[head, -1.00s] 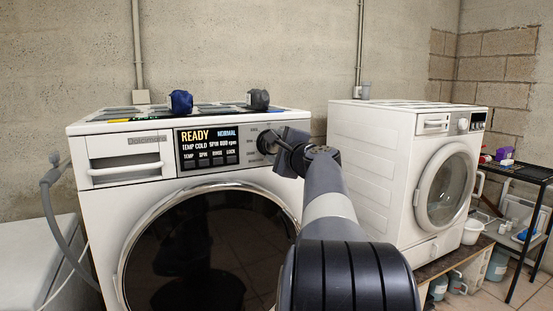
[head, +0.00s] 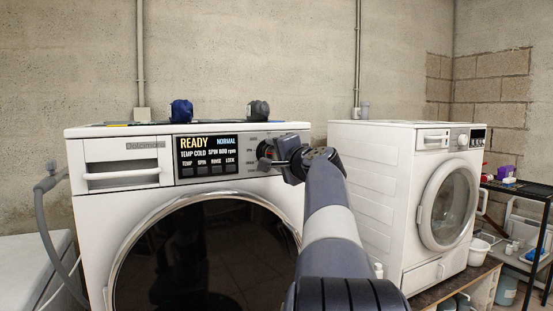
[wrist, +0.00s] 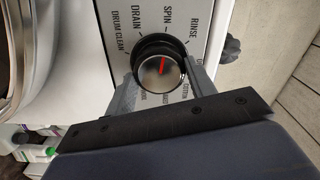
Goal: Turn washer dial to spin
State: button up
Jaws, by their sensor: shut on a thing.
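The washer dial (wrist: 161,73) is a round silver knob with a dark collar and a red mark. In the wrist view my gripper (wrist: 163,82) is shut on it, one finger on each side. The red mark points up, roughly at the SPIN label (wrist: 168,16), between DRAIN and RINSE. In the head view my gripper (head: 278,160) covers most of the dial at the upper right of the white washer (head: 88,220). The display (head: 206,155) reads READY, NORMAL, TEMP COLD and a spin speed.
A second white front-loader (head: 372,185) stands to the right. A blue bundle (head: 181,110) and a grey bundle (head: 258,110) lie on top of the first washer. A black rack (head: 520,190) is at far right. The round door (head: 200,260) is shut below the dial.

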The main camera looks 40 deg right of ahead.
dwell(0.4)
jog(key=o, duration=1)
jog(key=b+v, duration=0.1)
jog(key=v, duration=0.9)
jog(key=shift+s, duration=0.4)
jog(key=p+x, duration=0.1)
jog(key=x, duration=1)
jog(key=shift+a, duration=0.1)
jog(key=shift+s, duration=0.1)
